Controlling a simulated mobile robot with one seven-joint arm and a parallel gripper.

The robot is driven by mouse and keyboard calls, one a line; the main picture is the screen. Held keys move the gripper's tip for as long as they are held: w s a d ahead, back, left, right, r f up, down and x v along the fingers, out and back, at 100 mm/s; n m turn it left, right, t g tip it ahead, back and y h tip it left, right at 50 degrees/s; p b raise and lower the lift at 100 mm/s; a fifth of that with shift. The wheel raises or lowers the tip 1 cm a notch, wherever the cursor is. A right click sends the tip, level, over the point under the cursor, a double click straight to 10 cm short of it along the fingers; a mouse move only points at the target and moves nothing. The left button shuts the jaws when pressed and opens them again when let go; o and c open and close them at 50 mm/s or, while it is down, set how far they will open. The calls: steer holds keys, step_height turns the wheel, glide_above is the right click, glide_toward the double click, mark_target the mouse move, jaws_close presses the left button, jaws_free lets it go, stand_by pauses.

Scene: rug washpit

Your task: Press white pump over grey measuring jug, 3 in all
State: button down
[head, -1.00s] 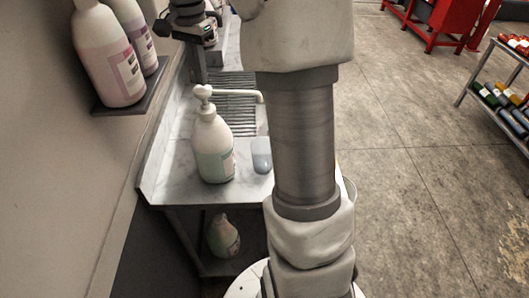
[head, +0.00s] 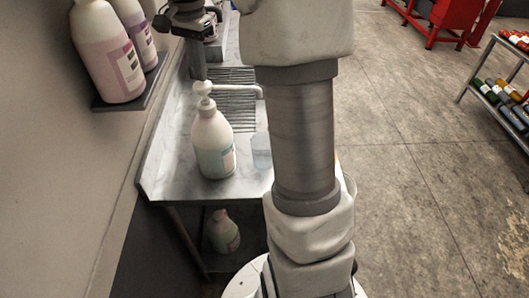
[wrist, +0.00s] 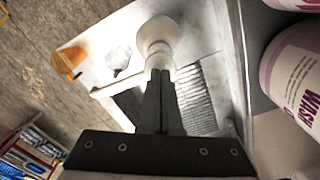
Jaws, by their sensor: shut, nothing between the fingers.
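The white pump bottle (head: 214,146) stands upright on the pale bench, with its white pump head (head: 203,88) on top. In the wrist view the pump head (wrist: 158,38) is just beyond my fingertips. My gripper (head: 201,76) points down at the pump head with its fingers shut and empty. It also shows in the wrist view (wrist: 161,76), its tips overlapping the pump top; I cannot tell whether they touch. The grey measuring jug (head: 262,150) stands right of the bottle, partly hidden by my arm. A small pale vessel, probably the jug (wrist: 118,60), shows in the wrist view.
Two large bottles (head: 105,52) stand on a wall shelf (head: 130,98) at left. A drain grating (head: 235,112) lies behind the pump bottle. Another bottle (head: 223,232) stands under the bench. An orange object (wrist: 68,62) is near the bench edge. Open floor lies right.

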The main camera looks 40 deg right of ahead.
steer(key=shift+f+b, duration=0.95)
steer(key=shift+f, duration=0.8)
steer(key=shift+r, duration=0.15)
steer(key=shift+r+p, duration=1.95)
steer(key=shift+f, duration=0.1)
steer(key=shift+f+b, duration=1.3)
steer(key=shift+f, duration=0.65)
steer(key=shift+r+p, duration=1.85)
steer(key=shift+r, duration=0.2)
